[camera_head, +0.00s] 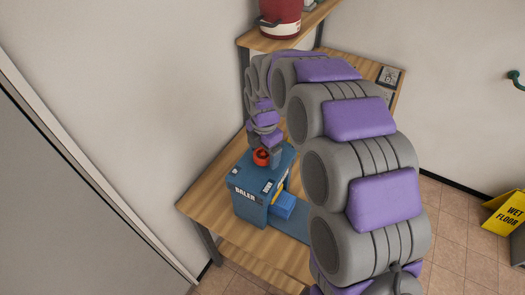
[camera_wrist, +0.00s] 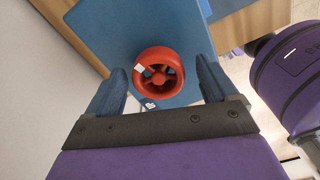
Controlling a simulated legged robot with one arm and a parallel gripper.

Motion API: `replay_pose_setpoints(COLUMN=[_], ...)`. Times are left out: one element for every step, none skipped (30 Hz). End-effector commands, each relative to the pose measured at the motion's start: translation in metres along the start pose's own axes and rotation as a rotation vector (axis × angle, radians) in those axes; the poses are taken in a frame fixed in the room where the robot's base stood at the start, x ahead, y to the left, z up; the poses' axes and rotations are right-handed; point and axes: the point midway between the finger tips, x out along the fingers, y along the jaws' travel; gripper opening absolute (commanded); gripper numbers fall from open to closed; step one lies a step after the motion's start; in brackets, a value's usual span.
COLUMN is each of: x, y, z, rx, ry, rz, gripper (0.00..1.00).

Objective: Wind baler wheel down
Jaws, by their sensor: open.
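The blue baler (camera_head: 252,200) stands on a wooden table, with its name on the front face. A red wheel (camera_head: 261,156) sits on its top. In the wrist view the red wheel (camera_wrist: 158,72) shows its spokes and a white mark on its left part. My gripper (camera_head: 265,148) is above the baler's top at the wheel. In the wrist view my gripper (camera_wrist: 160,85) is open, with one finger to the left and one to the right of the wheel. I see a gap between each finger and the wheel. Whether the fingertips reach down to the rim's height is hard to tell.
The wooden table (camera_head: 205,205) has a bare strip left of the baler. A red bucket (camera_head: 281,18) stands on a shelf above the table. A yellow wet floor sign (camera_head: 507,212) stands at the right. A grey door (camera_head: 70,200) is at the left.

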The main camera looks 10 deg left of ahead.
Motion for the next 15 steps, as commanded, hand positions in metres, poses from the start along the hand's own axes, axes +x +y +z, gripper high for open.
replay_pose_setpoints(x=[0.0001, 0.0001, 0.0002, 0.0004, 0.0005, 0.0006, 0.0006, 0.0006, 0.0006, 0.0006, 0.0006, 0.0006, 0.0006, 0.0006, 0.0004], y=[0.0007, 0.0012, 0.0019, 0.0024, 0.0029, 0.0034, 0.0035, 0.0035, 0.0035, 0.0035, 0.0034, 0.0034, 0.0035, 0.0035, 0.0034], z=[-0.0006, -0.0009, -0.0014, -0.0018, -0.0021, -0.0025, -0.0026, -0.0027, -0.0027, -0.0027, -0.0027, -0.0027, -0.0027, -0.0027, -0.0025], rx=[0.0, -0.001, -0.001, -0.001, -0.001, -0.001, -0.001, -0.001, -0.001, -0.001, -0.001, -0.001, -0.001, -0.001, -0.001], ry=[0.0, -0.001, -0.001, -0.002, -0.002, -0.002, -0.003, -0.002, -0.002, -0.002, -0.002, -0.002, -0.002, -0.002, -0.002], rz=[0.0, -0.001, -0.001, -0.002, -0.002, -0.003, -0.003, -0.003, -0.003, -0.003, -0.003, -0.003, -0.003, -0.002, -0.002], gripper=[0.86, 0.86, 0.86, 0.86, 0.84, 0.81, 0.78, 0.75, 0.71, 0.68, 0.65, 0.61, 0.59, 0.56, 0.52])
